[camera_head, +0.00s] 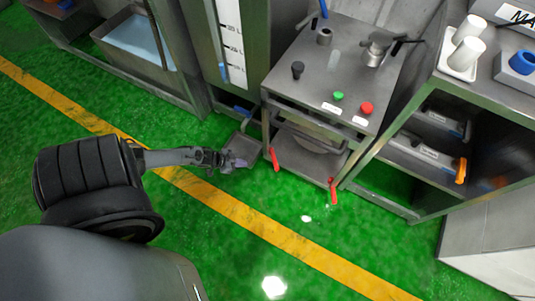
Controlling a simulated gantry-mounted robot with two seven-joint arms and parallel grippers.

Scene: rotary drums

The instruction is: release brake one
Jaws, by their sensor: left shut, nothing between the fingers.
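My left gripper (236,165) is low over the green floor, shut and empty, and looks small and dim. Two red levers show at the bottom front of the steel drum station: a left red lever (274,158) and a right red lever (333,191). The gripper is to the left of the left red lever, with a gap between them. No label shows which lever is brake one. My right gripper is not in view.
The station top (330,68) carries a black knob (297,70), a green button (338,96) and a red button (366,107). A shelf with white cylinders (467,52) stands right. The floor around the yellow stripe (290,248) is clear.

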